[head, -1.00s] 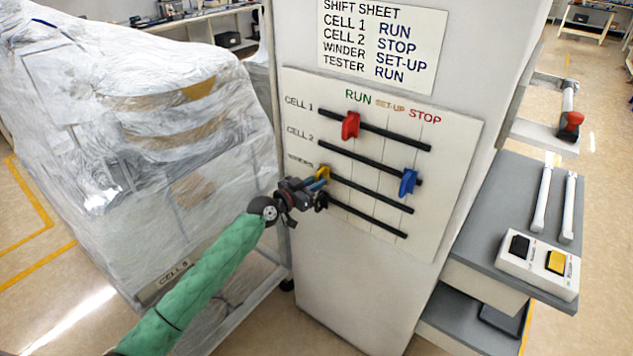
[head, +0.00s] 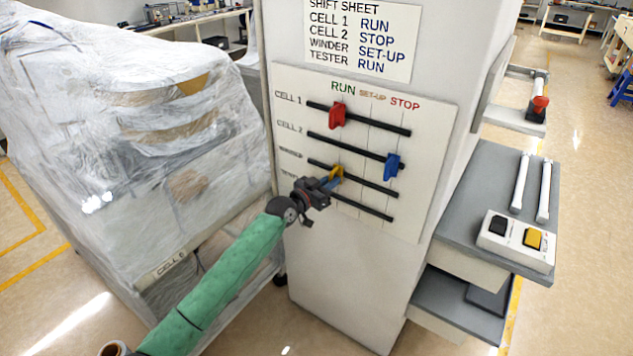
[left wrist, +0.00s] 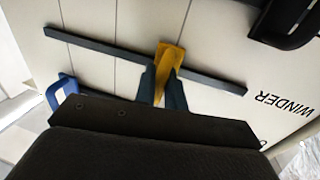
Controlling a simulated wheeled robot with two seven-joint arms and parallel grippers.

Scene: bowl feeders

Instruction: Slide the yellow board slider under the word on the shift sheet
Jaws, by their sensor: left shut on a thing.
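The white board (head: 425,130) has several dark slots under RUN, SET-UP and STOP. The yellow slider (head: 337,171) is on the WINDER slot, at or near the RUN line. My left gripper (head: 331,178) is shut on it; the left wrist view also shows the yellow slider (left wrist: 170,60) between the two fingertips (left wrist: 164,86). The shift sheet (head: 362,38) above the board reads SET-UP for WINDER. The red slider (head: 337,115) is at RUN on CELL 1. The blue slider (head: 392,164) is near STOP on CELL 2. My right gripper is not in view.
A dark handle-like part (left wrist: 290,18) shows at the wrist view's upper right. A grey shelf (head: 462,195) with a two-button box (head: 515,239) stands right of the cabinet. A plastic-wrapped machine (head: 130,130) stands left. The board right of the yellow slider is clear along its slot.

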